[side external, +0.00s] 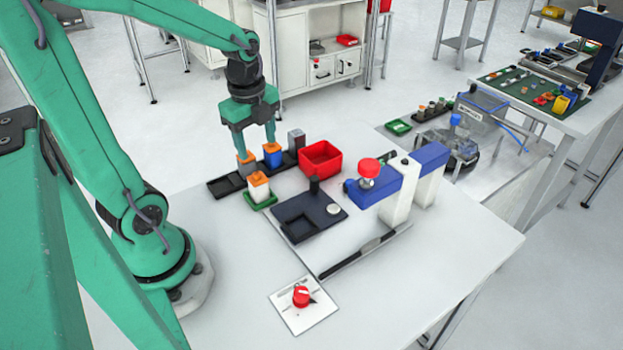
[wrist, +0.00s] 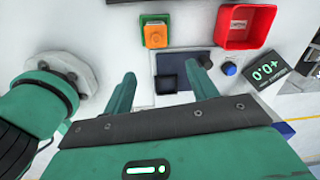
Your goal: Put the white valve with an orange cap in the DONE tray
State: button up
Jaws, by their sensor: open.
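The white valve with an orange cap (side external: 258,188) stands upright in a small green tray (side external: 270,203) on the table. In the wrist view its orange cap (wrist: 155,35) shows inside the green tray (wrist: 147,19), above and beyond the fingers. No DONE lettering is readable on this tray in either view. The fingers look apart from the white valve.
The black rack (side external: 222,186) holds several valves, including a blue one with an orange cap (side external: 272,155). A red bin (side external: 320,160) stands right of it. A dark fixture (side external: 308,216) and a blue-and-white machine (side external: 400,190) stand to the right. The front table is mostly clear.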

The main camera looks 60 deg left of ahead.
jog(key=s+d+r+n+t, duration=0.3)
jog(key=d+r+n+t, duration=0.2)
jog(key=n, duration=1)
jog(key=shift+s+d+r+n, duration=0.4)
jog(key=shift+d+r, duration=1.5)
jog(key=shift+c, duration=0.5)
